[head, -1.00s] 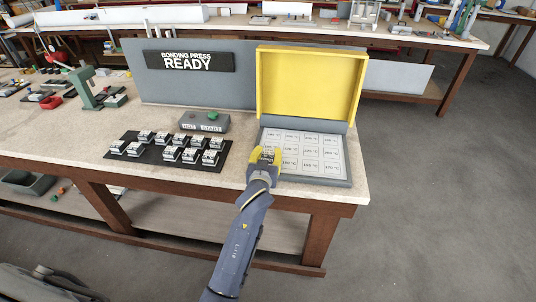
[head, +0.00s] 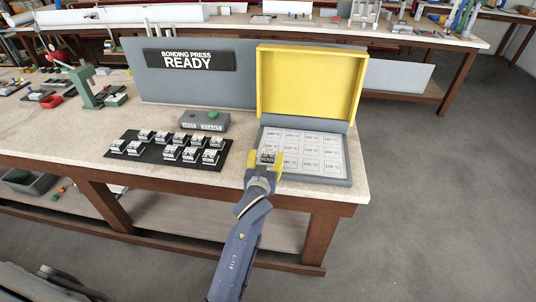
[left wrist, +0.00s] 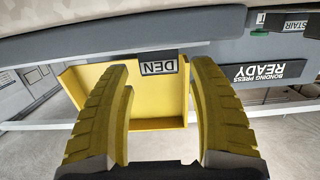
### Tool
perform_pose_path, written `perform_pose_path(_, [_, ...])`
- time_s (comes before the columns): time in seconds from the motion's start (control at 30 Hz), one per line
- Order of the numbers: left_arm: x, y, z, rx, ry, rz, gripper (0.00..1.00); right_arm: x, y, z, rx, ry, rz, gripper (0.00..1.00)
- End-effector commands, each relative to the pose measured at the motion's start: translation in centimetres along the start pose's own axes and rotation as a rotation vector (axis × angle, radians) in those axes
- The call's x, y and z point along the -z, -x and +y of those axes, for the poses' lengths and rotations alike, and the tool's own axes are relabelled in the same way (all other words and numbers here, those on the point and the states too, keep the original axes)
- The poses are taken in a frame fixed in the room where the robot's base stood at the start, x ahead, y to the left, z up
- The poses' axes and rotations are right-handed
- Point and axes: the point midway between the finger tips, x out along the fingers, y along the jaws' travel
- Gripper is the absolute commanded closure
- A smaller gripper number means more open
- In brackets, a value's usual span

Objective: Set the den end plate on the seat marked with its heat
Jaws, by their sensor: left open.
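The den end plate (head: 267,156) is a small block with a white label. It sits at the left column of the press's seat board (head: 318,178), toward the front; the mark of the seat under it is hidden. In the left wrist view its label (left wrist: 158,67) reads DEN, upside down. My left gripper (head: 264,170) is open, with its yellow fingers apart on either side of the plate and a little in front of it. In the left wrist view clear space shows between the fingers (left wrist: 160,100) and the plate. My right gripper is not in view.
The yellow press lid (head: 310,82) stands open behind the board. Several other end plates stand on a black mat (head: 140,157) to the left, behind it a grey button box (head: 204,122). A sign (head: 188,61) reads BONDING PRESS READY. Bench is clear between mat and board.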

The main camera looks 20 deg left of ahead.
Motion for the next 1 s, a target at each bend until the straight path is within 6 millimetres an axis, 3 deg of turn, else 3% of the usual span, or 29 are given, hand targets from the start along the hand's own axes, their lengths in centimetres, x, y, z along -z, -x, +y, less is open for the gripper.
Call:
perform_pose_path(0.2, [0.0, 2.9, 0.0, 0.0, 0.001, 0.0, 0.4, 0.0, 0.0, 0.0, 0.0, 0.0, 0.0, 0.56])
perform_pose_path(0.4, [0.0, 4.2, 0.0, 0.0, -0.001, 0.0, 0.4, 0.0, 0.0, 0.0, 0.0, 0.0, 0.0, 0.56])
perform_pose_path(1.0, [-0.2, 4.5, -0.8, 0.008, -0.042, 0.005, 0.4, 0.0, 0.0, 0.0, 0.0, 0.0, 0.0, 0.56])
